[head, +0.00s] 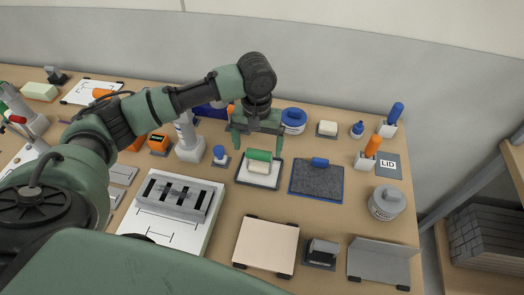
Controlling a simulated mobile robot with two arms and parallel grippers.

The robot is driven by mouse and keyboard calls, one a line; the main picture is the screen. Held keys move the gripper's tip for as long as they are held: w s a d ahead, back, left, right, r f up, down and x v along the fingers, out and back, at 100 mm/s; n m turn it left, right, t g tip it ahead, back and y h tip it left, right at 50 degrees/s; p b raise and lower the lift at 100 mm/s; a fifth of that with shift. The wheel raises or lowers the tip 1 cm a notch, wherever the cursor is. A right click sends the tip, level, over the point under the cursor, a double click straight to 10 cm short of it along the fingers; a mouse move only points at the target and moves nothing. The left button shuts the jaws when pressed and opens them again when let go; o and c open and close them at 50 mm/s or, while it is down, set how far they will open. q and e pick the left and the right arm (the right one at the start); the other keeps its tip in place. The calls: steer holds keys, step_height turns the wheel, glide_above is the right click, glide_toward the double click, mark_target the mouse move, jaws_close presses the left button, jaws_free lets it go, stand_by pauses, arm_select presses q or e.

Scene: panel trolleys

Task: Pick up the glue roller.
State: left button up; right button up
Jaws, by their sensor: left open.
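The glue roller appears to be the piece with a green handle (259,155) and a cream roller part, lying in a shallow dark-rimmed tray (243,178) near the middle of the table. My left gripper (257,145) hangs over the far side of the tray, its fingers pointing down and spread wide, one to each side of the green handle. The jaws are empty. I cannot tell exactly how high the fingertips are above the handle. My right gripper is not in view.
A dark pad (316,183) with a blue-handled tool lies right of the tray. A small blue-topped bottle (220,155) stands close left. A blue tub (293,120) stands behind. A slotted rack (172,196) and a pale panel (266,246) lie nearer. A wall is behind the table.

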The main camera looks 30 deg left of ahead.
mark_target(259, 164)
arm_select(q)
steer(key=shift+s+f, duration=0.2)
steer(key=shift+f, duration=0.65)
steer(key=f, duration=0.1)
steer(key=f+p, duration=0.1)
steer(key=f, duration=0.2)
steer(key=shift+s+d+f+p, duration=0.1)
steer(key=shift+d+f+p, duration=0.2)
steer(key=shift+d+p, duration=0.1)
steer(key=shift+a+f, duration=0.1)
steer(key=shift+f, duration=0.45)
steer(key=c, duration=1.6)
steer(key=shift+r, duration=0.1)
step_height(259, 164, up, 20)
steer(key=b, duration=0.2)
